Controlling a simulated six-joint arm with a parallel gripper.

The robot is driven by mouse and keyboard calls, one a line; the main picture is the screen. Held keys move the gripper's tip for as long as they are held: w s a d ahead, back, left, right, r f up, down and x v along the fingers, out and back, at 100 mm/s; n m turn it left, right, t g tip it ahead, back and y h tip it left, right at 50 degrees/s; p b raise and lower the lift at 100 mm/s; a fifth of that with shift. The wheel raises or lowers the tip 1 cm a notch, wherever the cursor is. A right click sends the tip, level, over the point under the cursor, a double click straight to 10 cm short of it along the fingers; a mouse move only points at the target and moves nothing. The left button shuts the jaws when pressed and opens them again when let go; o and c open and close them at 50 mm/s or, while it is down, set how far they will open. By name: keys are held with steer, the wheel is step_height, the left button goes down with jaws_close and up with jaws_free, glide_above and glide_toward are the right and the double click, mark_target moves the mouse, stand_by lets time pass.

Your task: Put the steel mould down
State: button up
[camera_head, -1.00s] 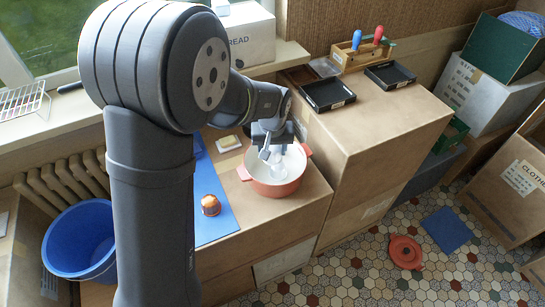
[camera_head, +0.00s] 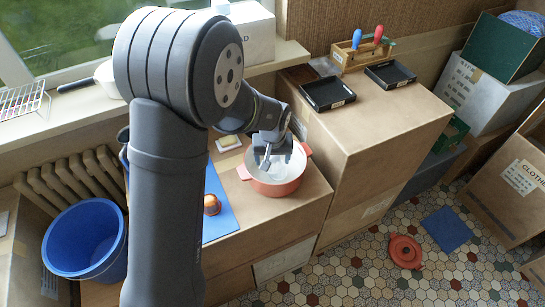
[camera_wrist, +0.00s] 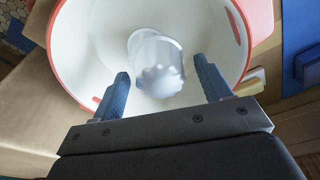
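The steel mould (camera_wrist: 158,65) is a pale, shiny, fluted cup lying inside a white-lined coral pot (camera_wrist: 95,45) in the wrist view. It looks tipped on its side. My gripper (camera_wrist: 167,88) is open, with one blue-grey finger on either side and the mould showing beyond and between the tips. I cannot tell whether a finger touches it. In the head view my gripper (camera_head: 268,160) is over the pot (camera_head: 283,188), which stands on a cardboard box, and it hides the mould.
A copper-coloured mould (camera_head: 211,205) stands on a blue mat (camera_head: 219,225) left of the pot. A taller box (camera_head: 385,125) with black trays (camera_head: 327,93) rises to the right. A blue bucket (camera_head: 83,240) is at the left. A red lid (camera_head: 405,252) lies on the tiled floor.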

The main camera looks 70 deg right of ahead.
mark_target(273, 161)
step_height(273, 161, up, 13)
steer(key=a, duration=0.1)
steer(key=shift+s+a+f, duration=0.2)
steer(key=shift+s+a, duration=0.15)
stand_by(0.4)
steer(key=f, duration=0.4)
steer(key=d+f, duration=0.1)
steer(key=f, duration=0.8)
steer(key=shift+w+d, duration=0.3)
steer(key=shift+w, duration=0.05)
steer(key=shift+d+r, duration=0.1)
steer(key=shift+r, duration=1.35)
